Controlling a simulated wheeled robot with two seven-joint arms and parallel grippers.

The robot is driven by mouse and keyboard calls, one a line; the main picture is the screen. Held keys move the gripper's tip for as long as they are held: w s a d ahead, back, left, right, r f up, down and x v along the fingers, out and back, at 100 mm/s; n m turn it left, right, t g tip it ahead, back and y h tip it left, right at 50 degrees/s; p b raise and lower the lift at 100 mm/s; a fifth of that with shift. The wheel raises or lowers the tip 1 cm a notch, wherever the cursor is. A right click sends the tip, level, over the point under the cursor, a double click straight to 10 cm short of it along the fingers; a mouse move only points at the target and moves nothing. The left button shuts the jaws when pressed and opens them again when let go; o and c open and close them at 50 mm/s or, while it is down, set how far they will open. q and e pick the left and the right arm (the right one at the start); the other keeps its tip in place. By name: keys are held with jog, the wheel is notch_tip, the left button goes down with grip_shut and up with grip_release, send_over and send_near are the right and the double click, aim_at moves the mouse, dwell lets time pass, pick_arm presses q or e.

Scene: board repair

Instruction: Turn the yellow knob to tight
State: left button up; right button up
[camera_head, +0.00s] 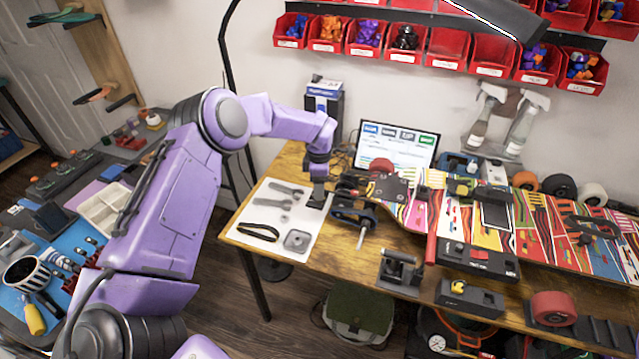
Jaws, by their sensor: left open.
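The yellow knob (458,286) sits on a small dark block (480,300) at the front edge of the wooden table. Its turn mark is too small to read. My left gripper (317,200) is open and points down over the right side of a white sheet, at the left end of the table. It is well to the left of the knob and behind it, and does not touch it. I see nothing between its fingers. My right gripper is not in view.
The white sheet (270,222) bears wrenches and a black loop. A colourful skateboard deck (530,225) spans the table. A black box with a red switch (478,260) stands behind the knob, a dark clamp-like stand (398,270) to its left, a red wheel (553,308) to its right.

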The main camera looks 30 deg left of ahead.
pick_arm(q)
grip_shut()
jog(key=shift+f+n+b, duration=0.2)
jog(key=shift+n+b, duration=1)
jog(key=shift+b, duration=0.2)
jog(key=shift+n+b, duration=0.8)
jog(key=shift+n, duration=0.2)
jog(key=shift+r+n+b, duration=0.15)
jog(key=shift+n+b, duration=0.35)
jog(key=shift+n, duration=0.3)
jog(key=shift+r, duration=0.1)
grip_release()
